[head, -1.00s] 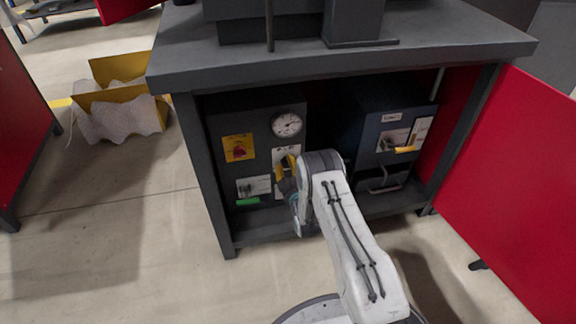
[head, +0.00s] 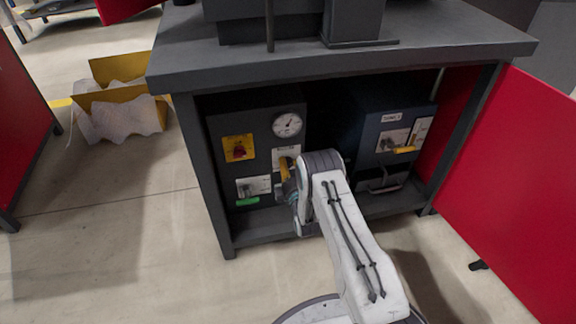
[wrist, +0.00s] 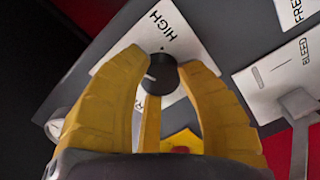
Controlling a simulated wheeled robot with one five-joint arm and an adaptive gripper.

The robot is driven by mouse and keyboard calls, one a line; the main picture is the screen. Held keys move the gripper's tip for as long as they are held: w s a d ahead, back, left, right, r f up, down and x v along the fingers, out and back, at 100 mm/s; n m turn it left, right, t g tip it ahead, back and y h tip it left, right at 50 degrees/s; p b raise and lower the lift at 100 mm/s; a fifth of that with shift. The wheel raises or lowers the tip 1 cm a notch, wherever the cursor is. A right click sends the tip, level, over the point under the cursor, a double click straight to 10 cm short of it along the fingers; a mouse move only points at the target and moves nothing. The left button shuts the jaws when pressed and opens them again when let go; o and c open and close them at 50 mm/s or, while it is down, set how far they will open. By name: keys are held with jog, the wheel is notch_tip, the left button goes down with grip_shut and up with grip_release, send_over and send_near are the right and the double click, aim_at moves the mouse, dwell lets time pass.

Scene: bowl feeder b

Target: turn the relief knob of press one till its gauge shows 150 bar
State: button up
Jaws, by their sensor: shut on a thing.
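The relief knob is a small dark round knob (wrist: 163,74) with a white pointer line, on a white plate (wrist: 125,60) marked HIGH. My gripper (wrist: 165,62) has its yellow fingers shut around the knob in the wrist view. In the head view my gripper (head: 287,172) is at the front of the dark grey unit on the left, and hides the knob. The round white gauge (head: 287,125) is on that unit, above my gripper. Its needle points up and to the right; its numbers are too small to read.
A yellow plate with a red part (head: 238,148) and a lower white plate (head: 253,186) are left of my gripper. A blue unit (head: 372,120) with a yellow-handled lever (head: 404,150) stands to the right. The table top (head: 330,68) overhangs both. A red panel (head: 515,180) stands at right.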

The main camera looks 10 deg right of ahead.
jog(key=shift+r+n, duration=0.1)
jog(key=shift+n, duration=0.5)
jog(key=o, duration=1.2)
jog(key=s, duration=1.2)
